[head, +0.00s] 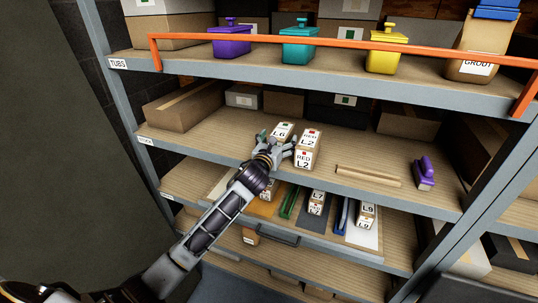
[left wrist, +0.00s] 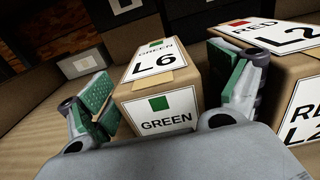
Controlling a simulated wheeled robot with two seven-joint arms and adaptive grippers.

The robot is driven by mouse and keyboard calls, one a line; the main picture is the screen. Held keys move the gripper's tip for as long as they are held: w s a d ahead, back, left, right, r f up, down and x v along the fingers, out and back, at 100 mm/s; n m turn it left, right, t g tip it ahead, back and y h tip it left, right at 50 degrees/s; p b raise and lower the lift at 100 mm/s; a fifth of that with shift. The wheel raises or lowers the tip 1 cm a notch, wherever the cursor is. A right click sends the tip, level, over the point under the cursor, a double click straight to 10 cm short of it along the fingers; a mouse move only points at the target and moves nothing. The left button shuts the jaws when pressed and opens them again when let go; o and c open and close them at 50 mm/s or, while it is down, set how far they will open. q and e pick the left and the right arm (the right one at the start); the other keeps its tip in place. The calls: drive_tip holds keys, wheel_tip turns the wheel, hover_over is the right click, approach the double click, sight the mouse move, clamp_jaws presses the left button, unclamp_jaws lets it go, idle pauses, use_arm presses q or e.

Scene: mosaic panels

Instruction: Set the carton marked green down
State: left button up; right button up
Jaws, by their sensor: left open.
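The carton marked green, L6 (head: 283,131), is on the middle shelf (head: 215,132), beside the carton marked red, L2 (head: 307,151). In the left wrist view the green carton (left wrist: 158,105) stands between the two finger pads of my left gripper (left wrist: 168,92), with its label facing me. Gaps show beside the pads, so the gripper is open around it. The red carton (left wrist: 280,70) is close to the right finger. In the head view my left gripper (head: 273,147) hides the lower part of the green carton. My right gripper is not in view.
An orange rail (head: 340,42) runs along the upper shelf with purple, teal and yellow tubs. Wooden strips (head: 368,176) and a purple-handled tool (head: 424,172) lie right on the middle shelf. Below is a drawer (head: 330,236) with several cartons. Brown boxes stand behind.

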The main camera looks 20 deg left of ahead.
use_arm(q)
drive_tip(key=s, duration=1)
drive_tip(key=shift+s+b, duration=0.15)
drive_tip(key=shift+b, duration=0.25)
